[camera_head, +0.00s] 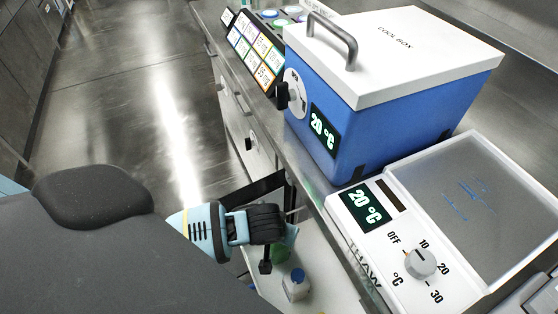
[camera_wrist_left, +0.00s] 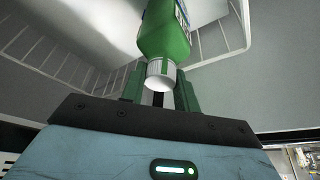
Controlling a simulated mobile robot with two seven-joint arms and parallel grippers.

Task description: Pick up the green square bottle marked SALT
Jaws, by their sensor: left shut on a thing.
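The green square bottle (camera_wrist_left: 165,35) with a white cap (camera_wrist_left: 161,72) fills the top middle of the left wrist view. Part of a label shows on its right side, but I cannot read it. My left gripper (camera_wrist_left: 160,88) is shut on the bottle near its cap end. Most of the bottle is hidden there. My right gripper is not in view.
A white bottle with a blue cap (camera_head: 295,284) stands close below my left gripper on a white surface. The counter holds a blue cool box (camera_head: 385,118), a thaw plate unit (camera_head: 405,250) and a rack with coloured labels (camera_head: 254,48). Open floor (camera_head: 130,100) lies left.

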